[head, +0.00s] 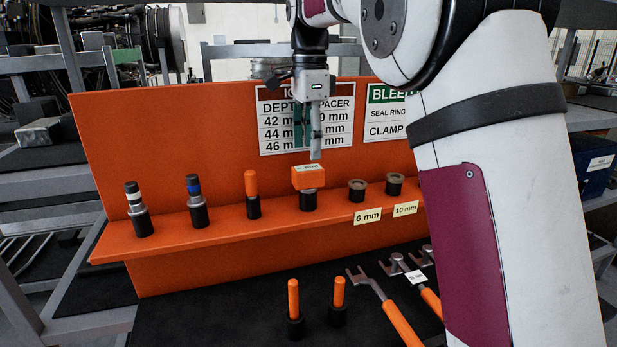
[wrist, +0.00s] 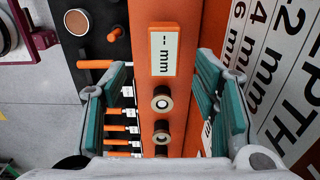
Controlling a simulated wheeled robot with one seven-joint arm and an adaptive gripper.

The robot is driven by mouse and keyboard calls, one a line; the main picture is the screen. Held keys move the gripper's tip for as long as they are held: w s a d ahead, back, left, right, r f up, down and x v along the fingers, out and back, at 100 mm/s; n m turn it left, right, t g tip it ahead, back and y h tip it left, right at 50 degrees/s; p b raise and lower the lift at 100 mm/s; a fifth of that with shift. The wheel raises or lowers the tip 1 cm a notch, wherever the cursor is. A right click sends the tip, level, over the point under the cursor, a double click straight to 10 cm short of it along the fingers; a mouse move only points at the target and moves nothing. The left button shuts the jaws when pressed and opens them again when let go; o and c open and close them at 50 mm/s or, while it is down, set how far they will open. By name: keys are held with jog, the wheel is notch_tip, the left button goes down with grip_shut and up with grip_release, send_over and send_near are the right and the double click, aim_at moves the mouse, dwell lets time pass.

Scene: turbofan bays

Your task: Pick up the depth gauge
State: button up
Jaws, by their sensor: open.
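The depth gauge (head: 308,178) is an orange block with a white label on top. It sits upright in a black holder on the orange shelf. In the wrist view the depth gauge (wrist: 164,50) shows its "-- mm" label, above the gap between the fingers in the picture. My gripper (head: 309,150) is above the gauge in the head view, pointing down, apart from it. In the wrist view my gripper (wrist: 158,95) is open, with teal pads on both sides and nothing held.
An orange-handled tool (head: 251,184) stands left of the gauge and a ring spacer (head: 357,190) right of it. The orange back panel (head: 200,130) with signs rises behind. Orange-handled wrenches (head: 398,320) and two orange pegs are on the lower black surface.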

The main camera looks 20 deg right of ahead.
aim_at(308, 167)
jog(key=shift+w+f+p, duration=0.15)
jog(key=shift+f+p, duration=0.3)
jog(key=shift+f, duration=1.2)
jog(key=shift+w+f+p, duration=0.1)
jog(key=shift+f+p, duration=0.3)
jog(key=shift+f, duration=1.2)
grip_shut()
